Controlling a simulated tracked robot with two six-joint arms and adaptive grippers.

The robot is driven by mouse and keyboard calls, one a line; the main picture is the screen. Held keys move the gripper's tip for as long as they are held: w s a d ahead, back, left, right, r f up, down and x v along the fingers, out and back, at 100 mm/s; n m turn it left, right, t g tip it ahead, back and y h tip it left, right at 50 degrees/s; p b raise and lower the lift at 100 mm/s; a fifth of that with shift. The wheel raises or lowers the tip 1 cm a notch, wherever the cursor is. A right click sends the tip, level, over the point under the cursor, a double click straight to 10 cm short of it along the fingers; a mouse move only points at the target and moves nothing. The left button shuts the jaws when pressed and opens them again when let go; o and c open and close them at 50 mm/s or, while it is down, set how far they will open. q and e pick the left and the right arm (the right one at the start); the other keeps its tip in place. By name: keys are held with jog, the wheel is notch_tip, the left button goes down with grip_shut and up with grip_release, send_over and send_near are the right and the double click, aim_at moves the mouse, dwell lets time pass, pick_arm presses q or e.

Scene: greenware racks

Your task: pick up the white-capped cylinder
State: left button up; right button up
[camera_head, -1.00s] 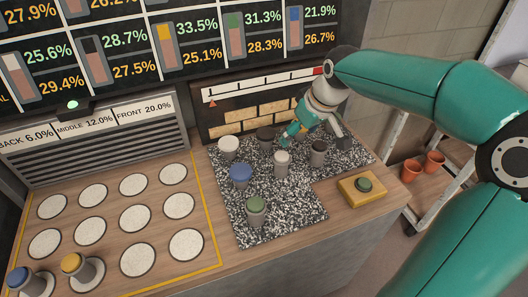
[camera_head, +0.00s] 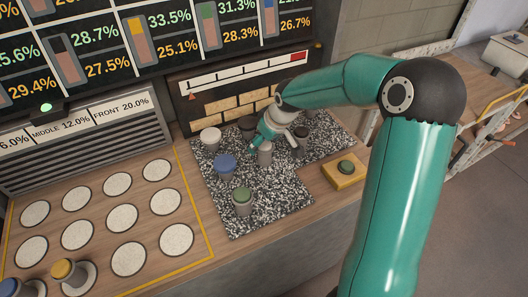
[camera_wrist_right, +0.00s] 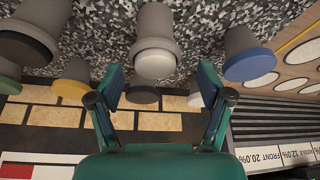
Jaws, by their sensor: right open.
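A white-capped cylinder (camera_head: 210,137) stands upright at the back left of the speckled mat (camera_head: 262,205). In the right wrist view a white cap (camera_wrist_right: 196,101) shows partly behind the right-hand finger. A second grey cylinder (camera_head: 265,153) with a pale grey-white cap stands nearer the mat's middle; in the wrist view it (camera_wrist_right: 155,50) is at top centre, beyond the fingertips. My right gripper (camera_head: 264,131) is open above the back of the mat, beside this pale-capped cylinder; in the wrist view its fingers (camera_wrist_right: 160,85) are apart with nothing gripped. My left gripper is not in view.
Blue-capped (camera_head: 225,166), green-capped (camera_head: 242,201) and dark-capped (camera_head: 300,139) cylinders stand close by on the mat. A yellow-capped one (camera_wrist_right: 74,84) shows in the wrist view. A yellow block with a green button (camera_head: 346,167) sits right. Brick-pattern panel (camera_head: 215,104) stands behind.

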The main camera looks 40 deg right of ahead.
jog(key=x, duration=0.2)
jog(key=p+x, duration=0.1)
jog(key=x, duration=0.1)
jog(key=shift+s+d+f, duration=0.15)
jog(key=shift+d+f, duration=0.05)
jog(key=shift+f, duration=0.05)
jog(key=shift+c, duration=0.2)
jog(key=c, duration=1.3)
jog(key=shift+c, duration=0.5)
jog(key=shift+r, duration=0.15)
